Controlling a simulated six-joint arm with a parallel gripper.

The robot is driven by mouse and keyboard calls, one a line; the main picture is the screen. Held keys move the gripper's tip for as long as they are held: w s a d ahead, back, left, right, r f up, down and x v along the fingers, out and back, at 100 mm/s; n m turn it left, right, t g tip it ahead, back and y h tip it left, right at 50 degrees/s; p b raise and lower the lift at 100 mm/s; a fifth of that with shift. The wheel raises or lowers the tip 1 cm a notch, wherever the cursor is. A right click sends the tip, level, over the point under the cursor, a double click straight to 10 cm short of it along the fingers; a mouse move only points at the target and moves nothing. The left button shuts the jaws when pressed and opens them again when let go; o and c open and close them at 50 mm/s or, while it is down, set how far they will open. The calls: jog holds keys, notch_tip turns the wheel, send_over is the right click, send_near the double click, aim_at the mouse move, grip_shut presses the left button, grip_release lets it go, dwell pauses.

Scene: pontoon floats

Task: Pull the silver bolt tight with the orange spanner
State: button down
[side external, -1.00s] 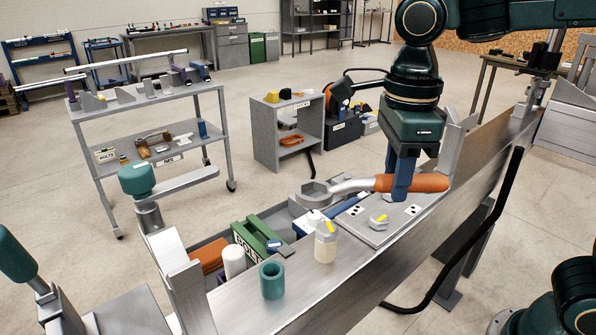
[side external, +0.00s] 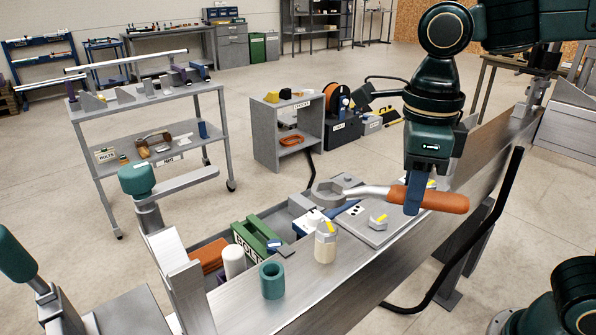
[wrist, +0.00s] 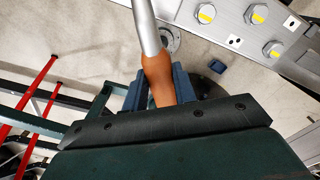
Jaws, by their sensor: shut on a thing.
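The orange spanner has an orange handle (side external: 445,202), a silver shaft and an open-looking grey head (side external: 327,192). My gripper (side external: 414,200) is shut on the handle, and the wrist view shows the handle (wrist: 158,80) between its blue fingers. The head points left, held above the bench; no bolt is clearly inside it. A silver bolt with a yellow stripe (side external: 379,221) sits on the grey plate (side external: 365,236), below and right of the head. The wrist view shows three striped bolts, one being (wrist: 256,15), right of the shaft. Which is the task's bolt I cannot tell.
A cream post with a yellow-marked top (side external: 326,246) and a teal cup (side external: 272,281) stand on the bench front. A green box (side external: 255,240) and a white cylinder (side external: 233,262) lie in the tray behind. A teal-knobbed lever (side external: 137,180) stands at left.

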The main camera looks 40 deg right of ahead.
jog(key=shift+f, duration=0.1)
jog(key=shift+f, duration=3.65)
dwell(1.0)
jog(key=shift+w+d, duration=0.15)
jog(key=shift+w+d+n, duration=0.2)
jog(key=shift+d+n, duration=0.1)
jog(key=shift+n, duration=0.3)
jog(key=shift+r, duration=2.4)
